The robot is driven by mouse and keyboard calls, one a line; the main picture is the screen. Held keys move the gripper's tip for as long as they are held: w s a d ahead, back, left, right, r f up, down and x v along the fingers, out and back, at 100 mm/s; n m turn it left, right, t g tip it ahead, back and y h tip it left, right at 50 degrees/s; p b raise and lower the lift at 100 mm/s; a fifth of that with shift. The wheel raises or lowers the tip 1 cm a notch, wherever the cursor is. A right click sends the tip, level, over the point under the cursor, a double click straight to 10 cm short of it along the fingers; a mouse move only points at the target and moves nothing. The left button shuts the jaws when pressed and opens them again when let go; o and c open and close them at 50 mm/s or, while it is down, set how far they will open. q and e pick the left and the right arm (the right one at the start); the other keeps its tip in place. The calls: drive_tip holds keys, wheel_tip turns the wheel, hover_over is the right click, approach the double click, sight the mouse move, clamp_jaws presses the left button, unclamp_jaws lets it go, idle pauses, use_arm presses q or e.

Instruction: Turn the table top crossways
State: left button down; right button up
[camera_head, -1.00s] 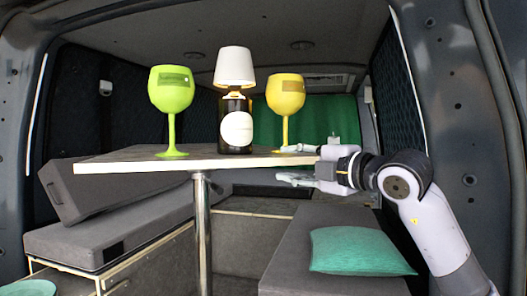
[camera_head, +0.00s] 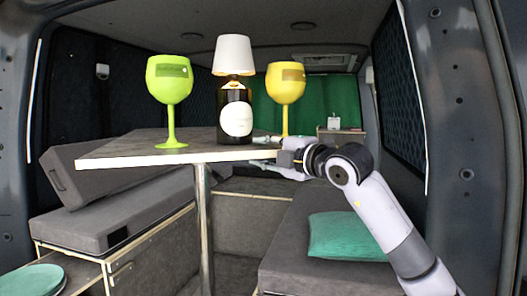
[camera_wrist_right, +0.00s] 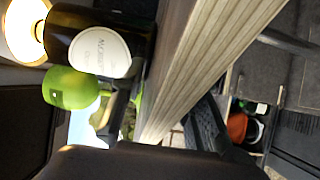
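The table top (camera_head: 150,150) stands on one metal post (camera_head: 204,235), with a corner pointing left and its pale edge facing me. My right gripper (camera_head: 266,152) reaches in from the right, with one finger above the top and one below, closed on its right edge. In the right wrist view the layered edge (camera_wrist_right: 210,60) runs between the fingers (camera_wrist_right: 165,120). On the top stand a green goblet (camera_head: 170,80), a dark bottle lamp with white shade (camera_head: 235,118) and a yellow goblet (camera_head: 286,82), all upright. My left gripper is out of view.
Grey benches flank the table; the left (camera_head: 95,228) has a tilted cushion (camera_head: 115,176), the right (camera_head: 300,265) a teal pillow (camera_head: 345,237). A teal plate (camera_head: 35,280) lies front left. A green curtain (camera_head: 330,102) hangs behind.

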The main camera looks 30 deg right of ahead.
clamp_jaws()
idle(0.6)
